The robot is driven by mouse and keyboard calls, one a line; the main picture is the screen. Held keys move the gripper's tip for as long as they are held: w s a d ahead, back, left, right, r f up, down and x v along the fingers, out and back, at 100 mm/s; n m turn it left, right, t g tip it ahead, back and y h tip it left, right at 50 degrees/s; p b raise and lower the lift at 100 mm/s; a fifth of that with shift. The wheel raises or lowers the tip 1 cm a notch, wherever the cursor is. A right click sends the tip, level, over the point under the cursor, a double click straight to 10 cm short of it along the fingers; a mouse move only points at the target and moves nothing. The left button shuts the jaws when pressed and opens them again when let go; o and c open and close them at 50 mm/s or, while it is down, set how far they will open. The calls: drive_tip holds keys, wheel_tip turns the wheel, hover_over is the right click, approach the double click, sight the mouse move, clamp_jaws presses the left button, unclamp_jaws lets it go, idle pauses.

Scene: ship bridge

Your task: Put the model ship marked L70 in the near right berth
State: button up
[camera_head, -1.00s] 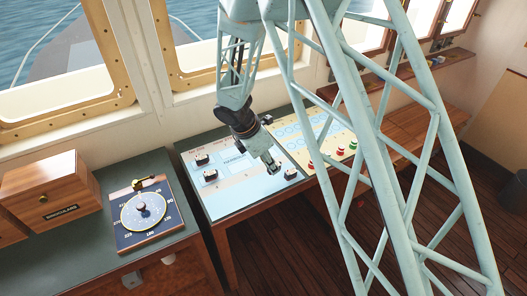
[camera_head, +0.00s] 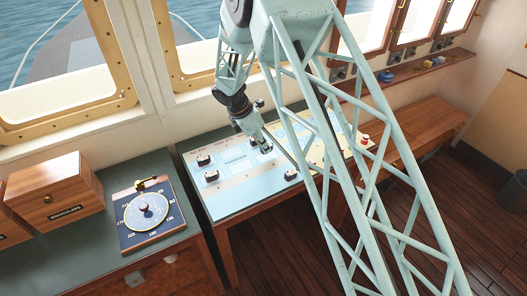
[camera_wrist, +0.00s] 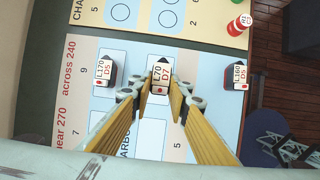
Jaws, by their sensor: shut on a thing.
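My gripper (camera_head: 266,149) is over the far right part of the pale blue harbour board (camera_head: 238,200). In the wrist view its yellow fingers (camera_wrist: 161,92) are shut on the model ship marked L70 (camera_wrist: 161,72), a small dark block with a white label. I cannot tell whether the ship touches the board. Another ship, marked L170 (camera_wrist: 104,71), stands left of it in the wrist view, and one marked L160 (camera_wrist: 236,76) stands right, both apart from my fingers. The board's middle is partly hidden by my fingers in the wrist view.
More dark ships (camera_head: 203,160) stand on the board's left side, and one (camera_head: 290,175) at its near right. A yellow chart (camera_wrist: 160,14) with circles adjoins the board; a red piece (camera_wrist: 240,23) stands on it. A compass-like dial (camera_head: 145,212) and wooden box (camera_head: 55,190) are left.

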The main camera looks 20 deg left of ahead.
drive_tip(key=shift+w, duration=0.1)
idle(0.3)
drive_tip(key=shift+a+f, duration=0.1)
drive_tip(key=shift+f, duration=1.65)
drive_tip(key=shift+f, duration=0.15)
drive_tip(key=o, duration=0.8)
drive_tip(key=shift+r+p, duration=0.2)
drive_tip(key=shift+p, duration=0.1)
drive_tip(key=shift+b+v, duration=0.45)
drive_tip(key=shift+v, duration=5.5)
